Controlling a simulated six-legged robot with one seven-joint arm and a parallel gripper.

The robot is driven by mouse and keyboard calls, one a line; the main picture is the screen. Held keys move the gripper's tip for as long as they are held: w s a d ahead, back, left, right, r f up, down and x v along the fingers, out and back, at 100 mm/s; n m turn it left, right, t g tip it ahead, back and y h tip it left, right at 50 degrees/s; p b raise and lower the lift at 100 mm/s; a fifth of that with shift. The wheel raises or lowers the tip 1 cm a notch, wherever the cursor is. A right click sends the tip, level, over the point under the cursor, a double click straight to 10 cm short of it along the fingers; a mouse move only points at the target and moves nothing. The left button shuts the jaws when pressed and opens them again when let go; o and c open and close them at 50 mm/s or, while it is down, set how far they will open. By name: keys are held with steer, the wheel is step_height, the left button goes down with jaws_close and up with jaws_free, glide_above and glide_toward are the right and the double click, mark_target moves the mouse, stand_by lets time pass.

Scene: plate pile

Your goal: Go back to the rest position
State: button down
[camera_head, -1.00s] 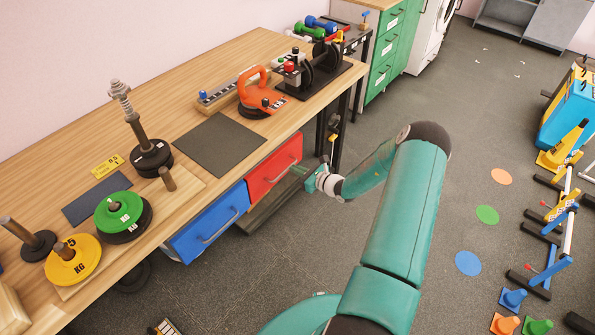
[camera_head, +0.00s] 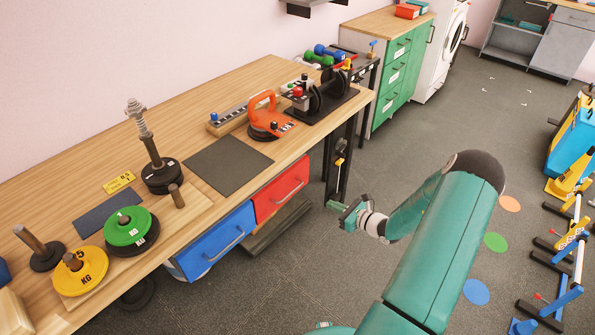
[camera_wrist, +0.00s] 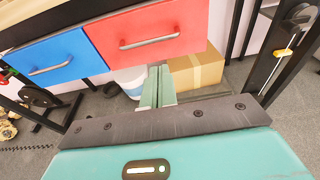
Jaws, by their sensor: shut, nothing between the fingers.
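My gripper (camera_head: 338,208) is in mid-air off the front of the workbench, to the right of the red drawer (camera_head: 281,190). In the wrist view its two green fingers (camera_wrist: 158,86) lie side by side, closed with nothing between them. The wrist view faces the red drawer (camera_wrist: 150,35) and the blue drawer (camera_wrist: 55,62) under the bench, both with metal handles. My gripper is apart from the drawers and from everything on the bench.
The wooden workbench (camera_head: 215,85) carries a green plate (camera_head: 130,228), a yellow plate (camera_head: 80,270) and an orange-handled tool (camera_head: 265,115). A cardboard box (camera_wrist: 195,70) stands under the bench. A green cabinet (camera_head: 398,75) stands behind. Open grey floor (camera_head: 420,120) lies to the right.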

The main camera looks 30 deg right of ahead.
steer(key=s+a+r+n+g+y, duration=0.25)
steer(key=a+r+n+g, duration=0.75)
steer(key=a+r+n, duration=0.9)
steer(key=s+a+r+n+h, duration=0.4)
steer(key=s+a+r+n, duration=0.1)
steer(key=s+r, duration=0.4)
steer(key=s+a+r+n+h, duration=0.4)
steer(key=s+a+r+n, duration=0.2)
steer(key=s+r+n, duration=0.2)
steer(key=shift+s+r+t, duration=0.4)
steer(key=shift+s+r, duration=0.35)
